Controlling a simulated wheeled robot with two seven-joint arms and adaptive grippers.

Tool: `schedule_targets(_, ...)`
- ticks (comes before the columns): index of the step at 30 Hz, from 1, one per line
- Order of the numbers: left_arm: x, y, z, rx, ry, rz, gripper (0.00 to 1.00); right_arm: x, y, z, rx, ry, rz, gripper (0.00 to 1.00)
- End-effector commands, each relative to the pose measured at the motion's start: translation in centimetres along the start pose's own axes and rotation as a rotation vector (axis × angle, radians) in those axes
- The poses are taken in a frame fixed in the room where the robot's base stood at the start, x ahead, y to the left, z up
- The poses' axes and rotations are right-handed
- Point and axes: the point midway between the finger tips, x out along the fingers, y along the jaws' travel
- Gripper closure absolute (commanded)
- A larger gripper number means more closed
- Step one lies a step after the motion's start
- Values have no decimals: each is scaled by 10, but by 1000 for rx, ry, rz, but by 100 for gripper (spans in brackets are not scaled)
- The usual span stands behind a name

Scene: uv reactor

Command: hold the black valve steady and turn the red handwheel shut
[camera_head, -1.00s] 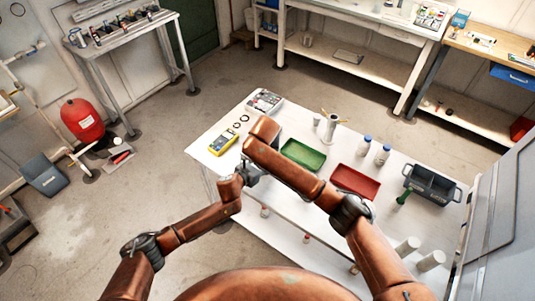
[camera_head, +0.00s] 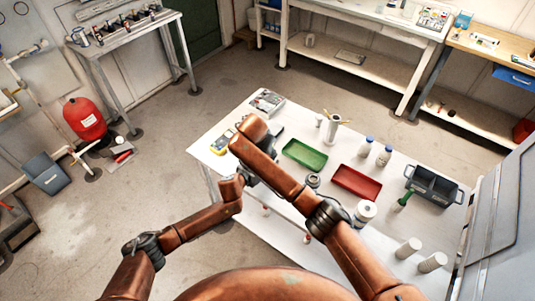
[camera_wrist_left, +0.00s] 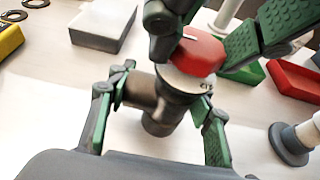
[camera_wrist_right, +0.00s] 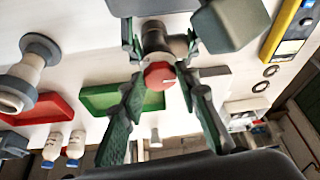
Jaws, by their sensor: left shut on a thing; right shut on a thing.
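The black valve (camera_wrist_left: 158,120) has a dark grey cylindrical body and stands over the white table. My left gripper (camera_wrist_left: 163,104) is shut on its body, one finger on each side. The red handwheel (camera_wrist_left: 200,54) sits at the valve's end, with a white mark on it. My right gripper (camera_wrist_right: 160,76) is shut on the handwheel, which shows between its fingers in the right wrist view (camera_wrist_right: 158,74). In the head view my right arm hides most of the valve and the handwheel.
On the white table (camera_head: 330,222) are a green tray (camera_head: 304,153), a red tray (camera_head: 355,182), white bottles (camera_head: 384,156), a dark tote (camera_head: 433,186) and a yellow meter (camera_head: 222,142). A white flanged part (camera_head: 365,212) stands near my right arm.

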Motion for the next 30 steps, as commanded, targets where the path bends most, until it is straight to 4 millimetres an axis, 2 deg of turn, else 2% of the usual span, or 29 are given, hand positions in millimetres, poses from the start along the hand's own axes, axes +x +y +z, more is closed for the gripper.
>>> schedule_targets(6,0,-1,0,0,0,-2,86,0,2,-3,3,5,2,95)
schedule_targets(7,0,-1,0,0,0,-2,86,0,2,-3,3,6,2,69)
schedule_targets(14,0,-1,0,0,0,-1,86,0,1,-2,1,3,1,53)
schedule_targets(23,0,0,0,0,0,0,86,-2,0,0,-1,1,-1,53)
schedule_targets(26,0,0,0,0,1,0,86,-12,-1,0,-1,2,-3,53)
schedule_targets(30,0,0,0,0,1,0,87,-35,-2,0,-1,1,-4,53)
